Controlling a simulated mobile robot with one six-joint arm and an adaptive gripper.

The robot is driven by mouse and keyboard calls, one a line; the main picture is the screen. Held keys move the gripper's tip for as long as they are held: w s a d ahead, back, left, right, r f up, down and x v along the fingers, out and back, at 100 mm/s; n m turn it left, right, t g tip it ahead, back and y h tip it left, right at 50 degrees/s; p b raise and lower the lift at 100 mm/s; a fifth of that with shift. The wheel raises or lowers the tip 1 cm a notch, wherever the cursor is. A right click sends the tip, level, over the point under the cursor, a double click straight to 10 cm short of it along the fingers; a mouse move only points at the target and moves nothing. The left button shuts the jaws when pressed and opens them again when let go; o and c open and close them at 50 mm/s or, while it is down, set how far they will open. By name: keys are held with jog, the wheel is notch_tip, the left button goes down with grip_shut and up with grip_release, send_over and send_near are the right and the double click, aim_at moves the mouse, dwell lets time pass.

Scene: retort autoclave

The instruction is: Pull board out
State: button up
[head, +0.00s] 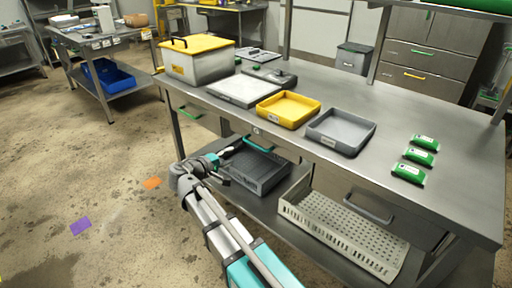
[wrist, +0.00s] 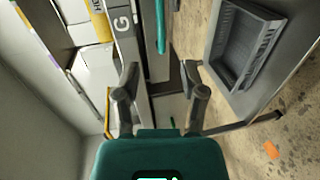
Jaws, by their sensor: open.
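No board stands out clearly from the bench front. Under the steel bench top (head: 415,125) a teal handle (head: 258,145) shows on the front, and a green handle (head: 190,114) is farther left. The teal handle also shows at the top of the wrist view (wrist: 160,25), beside a label with the letter G (wrist: 122,22). My gripper (head: 226,153) is just in front of the bench, left of the teal handle. In the wrist view my gripper (wrist: 164,88) is open, with nothing between its fingers. The handle lies beyond the fingertips, apart from them.
A dark grey tray (head: 282,184) and a perforated beige tray (head: 300,220) are on the lower shelf. On top are a yellow-lidded box (head: 200,69), a yellow tray (head: 310,111), a grey tray (head: 366,138) and green packs (head: 419,157). Floor left is open.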

aim_at(254, 146)
jog(key=shift+w+d, duration=0.1)
jog(key=shift+b+x, duration=1.45)
jog(key=shift+x, duration=5.35)
grip_shut()
